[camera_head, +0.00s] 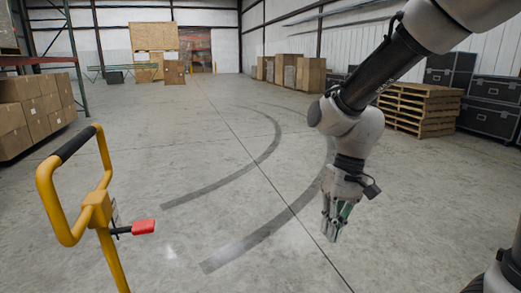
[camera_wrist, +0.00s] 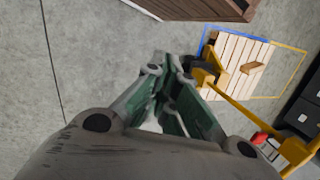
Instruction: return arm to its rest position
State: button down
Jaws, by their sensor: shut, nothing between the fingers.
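My gripper (camera_head: 332,236) hangs from my arm at the right of the head view, pointing down over bare concrete floor. It is shut with nothing in it. In the wrist view my gripper (camera_wrist: 172,62) shows its green-lined fingers closed together at the tips. My arm comes in from the top right of the head view and bends down at the elbow. No object touches the fingers in the head view.
A yellow handle post (camera_head: 68,205) with a red lever (camera_head: 143,227) stands at the left. Cardboard boxes (camera_head: 30,122) are at far left. Stacked pallets (camera_head: 420,108) and black cases (camera_head: 492,105) stand at right. A wooden pallet (camera_wrist: 238,62) shows in the wrist view. The middle floor is clear.

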jog(key=s+d+r+m+t+h, duration=0.1)
jog(key=s+d+r+t, duration=0.2)
jog(key=d+r, duration=0.3)
jog(key=s+d+r+m+t+h, duration=0.1)
jog(key=s+d+r+t, duration=0.2)
jog(key=d, duration=1.1)
notch_tip(320, 180, up, 3)
jog(key=shift+s+d+r, duration=0.1)
jog(key=shift+s+d, duration=0.15)
jog(key=shift+s, duration=0.9)
